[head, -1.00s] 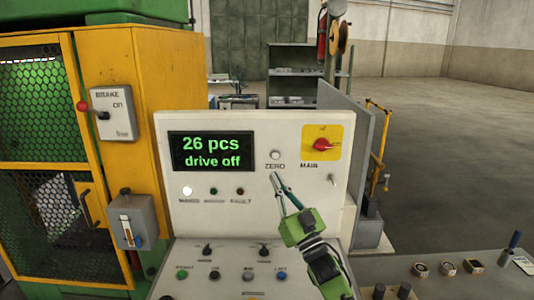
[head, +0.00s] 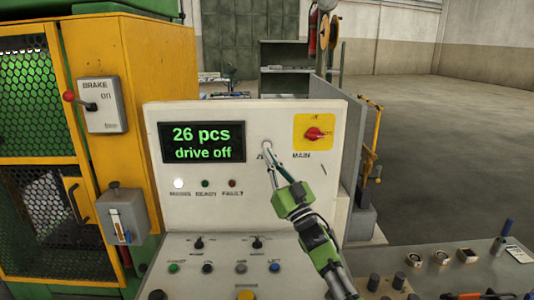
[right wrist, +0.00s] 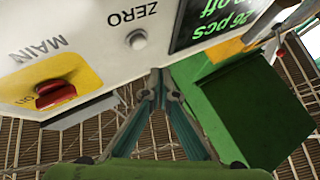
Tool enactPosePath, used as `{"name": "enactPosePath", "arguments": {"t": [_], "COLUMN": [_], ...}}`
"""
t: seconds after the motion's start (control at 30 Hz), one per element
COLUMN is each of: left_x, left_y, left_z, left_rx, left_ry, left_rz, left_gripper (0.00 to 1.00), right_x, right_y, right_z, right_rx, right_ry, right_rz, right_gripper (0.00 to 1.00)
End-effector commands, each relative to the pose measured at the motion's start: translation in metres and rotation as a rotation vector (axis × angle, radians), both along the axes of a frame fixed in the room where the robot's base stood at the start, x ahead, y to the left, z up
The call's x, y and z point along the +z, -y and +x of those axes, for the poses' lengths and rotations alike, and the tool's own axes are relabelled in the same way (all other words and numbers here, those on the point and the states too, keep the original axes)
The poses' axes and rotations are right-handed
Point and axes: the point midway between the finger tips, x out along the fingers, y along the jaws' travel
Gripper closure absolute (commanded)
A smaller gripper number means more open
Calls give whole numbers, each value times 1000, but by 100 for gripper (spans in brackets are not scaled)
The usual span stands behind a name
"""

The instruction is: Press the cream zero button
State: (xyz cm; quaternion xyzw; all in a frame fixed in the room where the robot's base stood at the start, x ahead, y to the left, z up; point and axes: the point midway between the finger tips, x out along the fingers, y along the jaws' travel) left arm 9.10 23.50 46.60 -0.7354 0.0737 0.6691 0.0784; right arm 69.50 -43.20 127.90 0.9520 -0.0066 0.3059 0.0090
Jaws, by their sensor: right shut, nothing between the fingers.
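The cream zero button (head: 267,144) is a small round knob on the upright face of the console, right of the display. It also shows in the right wrist view (right wrist: 137,39), with the ZERO label beside it. My right gripper (head: 268,155) is shut and empty, its fingertips at the button's lower edge in the head view and covering most of the label. In the right wrist view the fingertips (right wrist: 160,76) appear a little apart from the button in the picture; I cannot tell whether they touch it. My left gripper is not in view.
The display (head: 202,142) reads "26 pcs drive off". A red MAIN switch (head: 314,133) on a yellow plate sits right of the button. Lamps and small knobs lie below. A brake lever box (head: 101,105) is on the yellow frame at left.

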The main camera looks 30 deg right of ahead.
Motion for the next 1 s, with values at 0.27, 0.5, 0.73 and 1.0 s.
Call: {"name": "enactPosePath", "arguments": {"t": [0.27, 0.5, 0.73, 1.0], "left_x": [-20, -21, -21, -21], "left_y": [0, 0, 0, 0], "left_z": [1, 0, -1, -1], "left_rx": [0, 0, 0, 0], "left_ry": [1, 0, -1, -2], "left_rz": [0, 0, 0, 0], "left_gripper": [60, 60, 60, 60], "right_x": [-1, 1, 0, 0], "right_y": [14, 16, 16, 16], "right_z": [22, 26, 26, 26], "right_rx": [1, 0, 0, 0], "right_ry": [1, 0, 0, 0], "right_rz": [1, 1, 1, 1], "right_gripper": [100, 100, 100, 100]}}
